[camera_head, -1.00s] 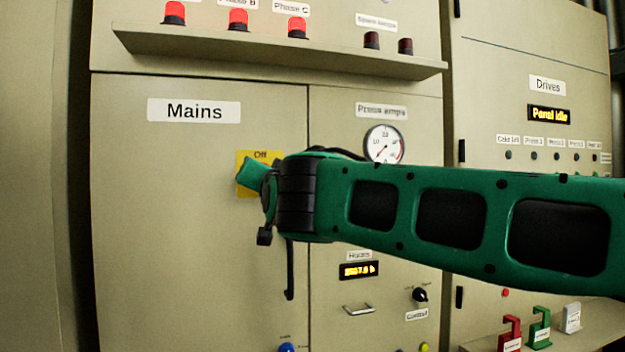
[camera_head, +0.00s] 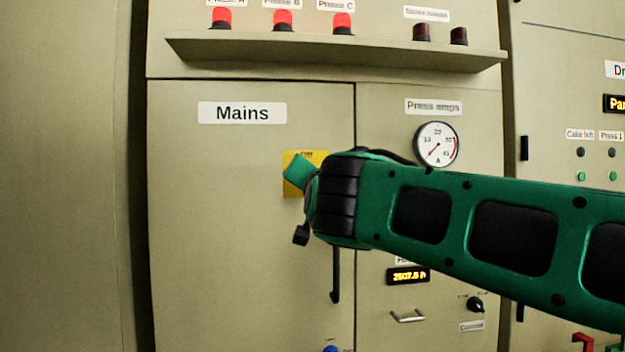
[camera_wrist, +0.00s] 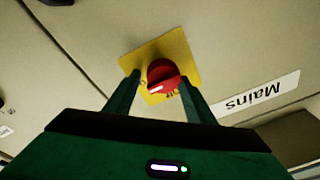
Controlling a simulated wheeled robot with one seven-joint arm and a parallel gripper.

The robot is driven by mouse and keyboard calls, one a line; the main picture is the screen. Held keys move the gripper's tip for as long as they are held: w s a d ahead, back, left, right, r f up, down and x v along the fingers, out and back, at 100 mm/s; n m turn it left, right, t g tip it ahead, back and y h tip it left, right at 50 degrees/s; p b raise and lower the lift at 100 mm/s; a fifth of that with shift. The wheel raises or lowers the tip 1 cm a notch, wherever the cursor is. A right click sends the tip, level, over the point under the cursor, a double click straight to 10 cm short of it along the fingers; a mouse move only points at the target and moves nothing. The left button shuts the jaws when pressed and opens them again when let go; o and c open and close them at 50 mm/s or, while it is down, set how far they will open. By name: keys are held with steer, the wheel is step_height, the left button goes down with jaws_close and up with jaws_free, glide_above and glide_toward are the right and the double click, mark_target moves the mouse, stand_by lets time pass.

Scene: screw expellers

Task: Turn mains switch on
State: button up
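The mains switch is a red rotary knob (camera_wrist: 163,76) on a yellow plate (camera_wrist: 188,52) in the wrist view. A pale mark shows on the knob. In the head view my arm hides the knob, and only part of the yellow plate (camera_head: 291,188) shows, under the "Mains" label (camera_head: 243,113). My gripper (camera_wrist: 158,80) is open, with one finger on each side of the knob. I cannot tell whether the fingers touch it. In the head view the gripper's green tip is in front of the plate.
A black door handle (camera_head: 336,275) hangs below my wrist. A ledge (camera_head: 330,51) juts out above, under lit red phase lamps (camera_head: 283,19). A round gauge (camera_head: 437,145) is close above my forearm. The door left of the plate is bare.

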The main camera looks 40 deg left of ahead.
steer(key=shift+o, duration=0.8)
steer(key=shift+w+d, duration=0.15)
steer(key=shift+w, duration=0.1)
steer(key=v, duration=1.1)
